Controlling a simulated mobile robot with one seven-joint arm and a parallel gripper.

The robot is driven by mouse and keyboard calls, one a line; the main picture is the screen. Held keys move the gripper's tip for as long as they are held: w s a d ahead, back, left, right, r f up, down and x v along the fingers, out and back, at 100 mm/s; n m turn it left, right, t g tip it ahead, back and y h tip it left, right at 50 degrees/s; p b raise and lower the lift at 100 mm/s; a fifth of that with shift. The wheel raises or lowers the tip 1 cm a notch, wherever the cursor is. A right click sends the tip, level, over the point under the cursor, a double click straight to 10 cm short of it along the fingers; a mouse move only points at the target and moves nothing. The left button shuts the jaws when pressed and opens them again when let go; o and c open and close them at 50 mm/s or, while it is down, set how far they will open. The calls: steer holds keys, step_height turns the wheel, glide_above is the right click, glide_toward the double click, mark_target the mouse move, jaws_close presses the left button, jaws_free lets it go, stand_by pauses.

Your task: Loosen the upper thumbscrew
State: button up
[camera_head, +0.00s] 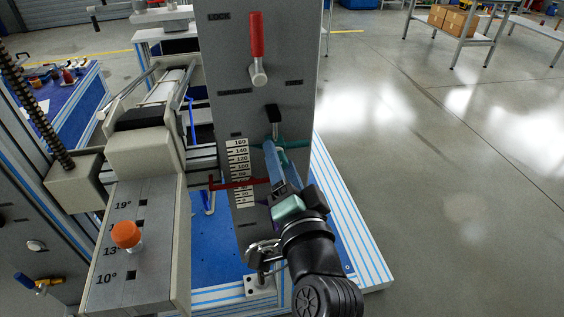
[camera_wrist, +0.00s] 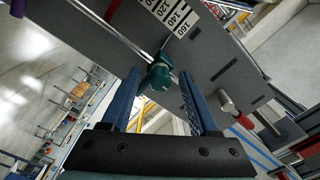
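The upper thumbscrew is a dark teal knob (camera_wrist: 157,78) on the grey upright panel, beside the upper end of the printed scale. In the head view the teal upper marker (camera_head: 294,144) shows by the scale top, its knob largely hidden by my fingers. My gripper (camera_head: 272,150) reaches up to it from below right. In the wrist view my gripper (camera_wrist: 158,78) has its two blue fingers apart, one on each side of the knob, with gaps visible. A red lower marker (camera_head: 232,183) crosses the scale further down.
A block with an orange knob (camera_head: 126,235) is at left. Open floor (camera_head: 420,190) lies to the right.

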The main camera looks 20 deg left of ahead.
steer(key=b+v, duration=0.1)
steer(key=v, duration=1.2)
stand_by(0.4)
steer(key=w+d+r+n+t+h, duration=0.2)
steer(key=d+r+t, duration=0.15)
steer(key=r, duration=0.75)
steer(key=w+d+r+n+t+h, duration=0.2)
steer(key=w+r+t+h, duration=0.15)
steer(key=r, duration=0.75)
steer(key=s+d+r+t+h+p, duration=0.1)
steer(key=s+r+t+h+p, duration=0.1)
steer(key=r+p, duration=0.6)
steer(key=s+d+r+t+h+p, duration=0.1)
steer(key=r+p, duration=0.8)
steer(key=r, duration=1.3)
steer(key=s+t+h, duration=0.1)
steer(key=s+t, duration=0.1)
steer(key=s, duration=0.1)
steer(key=shift+d+r, duration=0.2)
steer(key=shift+r, duration=0.15)
